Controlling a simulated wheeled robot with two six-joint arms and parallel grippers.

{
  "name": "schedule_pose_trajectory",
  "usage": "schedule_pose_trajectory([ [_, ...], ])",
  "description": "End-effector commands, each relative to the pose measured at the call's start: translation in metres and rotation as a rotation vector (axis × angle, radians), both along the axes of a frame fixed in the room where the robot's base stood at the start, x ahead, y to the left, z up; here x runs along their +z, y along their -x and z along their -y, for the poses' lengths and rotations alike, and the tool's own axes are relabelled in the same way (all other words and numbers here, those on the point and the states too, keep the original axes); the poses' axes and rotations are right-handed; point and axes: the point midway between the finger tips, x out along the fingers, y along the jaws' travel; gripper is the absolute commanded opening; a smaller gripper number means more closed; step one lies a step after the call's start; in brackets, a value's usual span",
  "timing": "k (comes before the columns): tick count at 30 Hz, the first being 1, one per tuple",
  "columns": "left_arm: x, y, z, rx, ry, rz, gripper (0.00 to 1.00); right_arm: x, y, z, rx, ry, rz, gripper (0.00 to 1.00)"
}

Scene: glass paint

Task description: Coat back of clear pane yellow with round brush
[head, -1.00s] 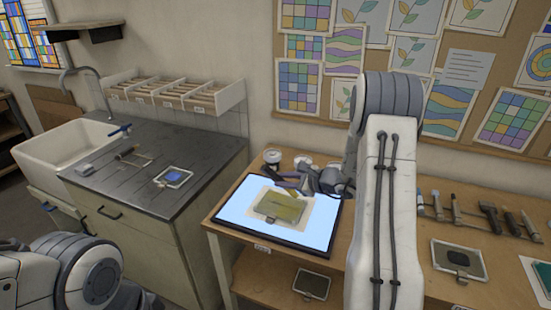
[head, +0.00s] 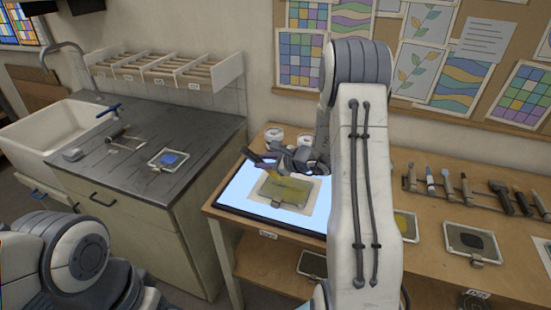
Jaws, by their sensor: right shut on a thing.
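The pane (head: 285,191) lies flat on the lit light panel (head: 234,200), in a pale frame with a dark clip at its front edge. Its surface looks yellow, a little uneven in tone. My right gripper (head: 279,163) is over the pane's far edge, shut on the round brush (head: 254,158). The brush's dark handle sticks out up and to the left. The bristles are hidden or too small to tell, so I cannot tell whether they touch the pane. My left arm shows at the lower left, with its gripper out of view.
White-rimmed paint pots (head: 274,135) stand behind the panel. Right of my right arm are a yellow piece (head: 405,226), a dark framed pane (head: 470,241) and a row of tools (head: 464,187). A blue pane (head: 169,159) lies on the dark counter (head: 120,185).

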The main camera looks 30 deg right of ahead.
Motion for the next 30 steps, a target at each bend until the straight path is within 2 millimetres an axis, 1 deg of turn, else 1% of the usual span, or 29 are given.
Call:
schedule_pose_trajectory([
  [1, 0.001, 0.000, 0.000, 0.000, 0.000, 0.000, 1.00, 0.001, -0.003, -0.009, 0.005, 0.000, 0.000, 0.00],
  [2, 0.002, 0.000, 0.000, 0.000, 0.000, 0.000, 1.00, 0.001, -0.004, -0.014, 0.005, 0.000, 0.000, 0.00],
  [8, 0.004, 0.000, 0.000, 0.000, 0.000, 0.000, 1.00, 0.001, -0.012, -0.037, 0.007, 0.000, 0.000, 0.00],
  [10, 0.012, 0.000, 0.000, 0.001, -0.001, -0.001, 1.00, 0.003, -0.007, -0.025, -0.001, 0.000, -0.002, 0.00],
  [15, 0.022, 0.000, 0.000, 0.001, 0.000, 0.000, 1.00, 0.003, 0.005, -0.009, 0.000, -0.001, -0.002, 0.00],
  [20, 0.038, 0.000, 0.000, 0.002, 0.000, 0.000, 1.00, 0.004, 0.020, 0.015, -0.001, -0.002, -0.002, 0.00],
  [24, 0.052, 0.000, 0.000, 0.003, 0.000, 0.000, 1.00, 0.005, 0.036, 0.039, -0.001, -0.001, -0.001, 0.00],
  [30, 0.066, 0.000, 0.000, 0.002, 0.000, 0.000, 1.00, 0.004, 0.054, 0.067, 0.000, -0.001, 0.000, 0.00],
])
